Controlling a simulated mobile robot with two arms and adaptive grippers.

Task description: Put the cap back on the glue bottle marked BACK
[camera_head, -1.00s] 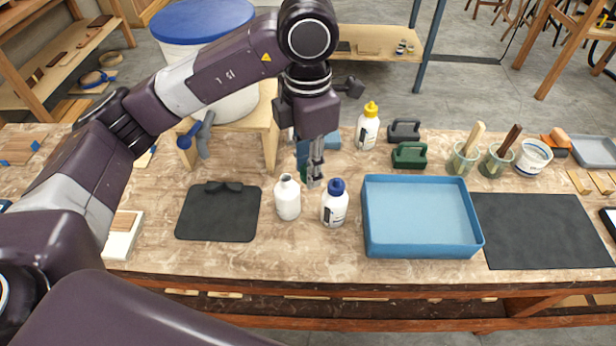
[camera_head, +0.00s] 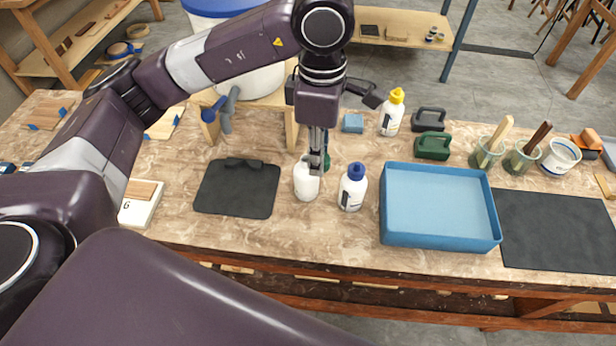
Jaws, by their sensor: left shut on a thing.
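A white glue bottle (camera_head: 306,184) stands upright on the bench, its mouth hidden behind my gripper. No mark can be read on it. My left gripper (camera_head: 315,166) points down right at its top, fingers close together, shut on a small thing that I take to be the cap. The cap is hidden by the fingers, so I cannot tell whether it touches the neck. A second white bottle with a blue cap (camera_head: 353,187) stands close to the right. A third, with a yellow cap (camera_head: 392,112), stands farther back. My right gripper is not in view.
A blue tray (camera_head: 440,240) lies right of the bottles, a dark mat (camera_head: 237,190) to the left. A wooden stand (camera_head: 291,120) and green clamp-like block (camera_head: 433,147) are behind. Bare bench lies in front.

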